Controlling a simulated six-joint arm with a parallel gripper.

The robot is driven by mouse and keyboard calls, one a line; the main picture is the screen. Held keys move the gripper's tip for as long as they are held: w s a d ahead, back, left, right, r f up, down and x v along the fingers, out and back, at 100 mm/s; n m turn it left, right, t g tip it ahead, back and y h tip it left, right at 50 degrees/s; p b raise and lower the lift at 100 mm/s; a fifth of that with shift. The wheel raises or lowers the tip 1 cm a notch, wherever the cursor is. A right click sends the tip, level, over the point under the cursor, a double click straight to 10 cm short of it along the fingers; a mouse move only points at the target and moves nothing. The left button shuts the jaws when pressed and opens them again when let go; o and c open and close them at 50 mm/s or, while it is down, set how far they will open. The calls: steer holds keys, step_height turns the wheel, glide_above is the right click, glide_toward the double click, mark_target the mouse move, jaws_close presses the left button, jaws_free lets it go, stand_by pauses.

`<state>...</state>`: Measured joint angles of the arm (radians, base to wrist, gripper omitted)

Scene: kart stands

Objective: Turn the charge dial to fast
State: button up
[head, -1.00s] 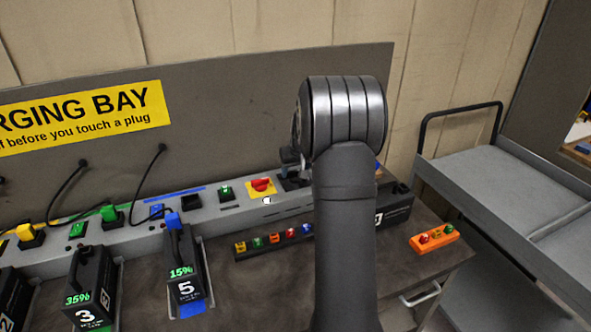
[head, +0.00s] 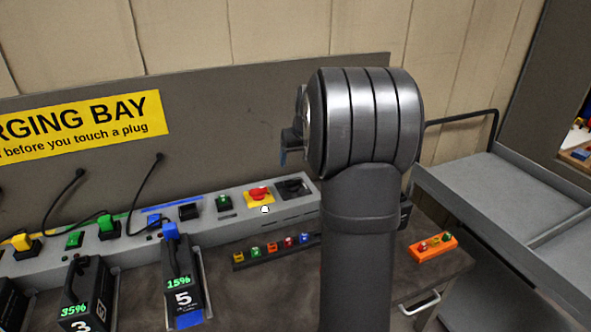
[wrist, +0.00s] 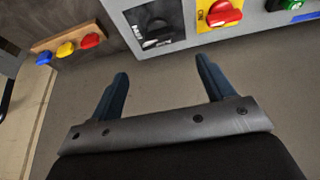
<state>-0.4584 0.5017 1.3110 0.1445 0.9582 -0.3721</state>
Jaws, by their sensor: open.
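The charge dial (head: 293,187) is a black square plate with a dark knob at the right end of the grey charging strip. It also shows at the top of the wrist view (wrist: 155,28), where its small lettering and setting are too blurred to read. My gripper is open and empty in the wrist view (wrist: 163,88), its two dark blue fingers apart and clear of the dial, which lies beyond the fingertips. In the head view only a bit of my gripper (head: 288,152) shows, above the dial; my arm hides the rest.
A red knob on a yellow plate (head: 258,197) sits directly left of the dial. A rack of small coloured plugs (head: 272,250) and batteries (head: 183,275) stand in front. A grey cart (head: 520,200) stands further right.

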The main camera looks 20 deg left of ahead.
mark_target(293, 180)
steer(key=v, duration=0.6)
steer(key=shift+f, duration=0.1)
steer(key=x, duration=1.7)
steer(key=shift+f, duration=0.15)
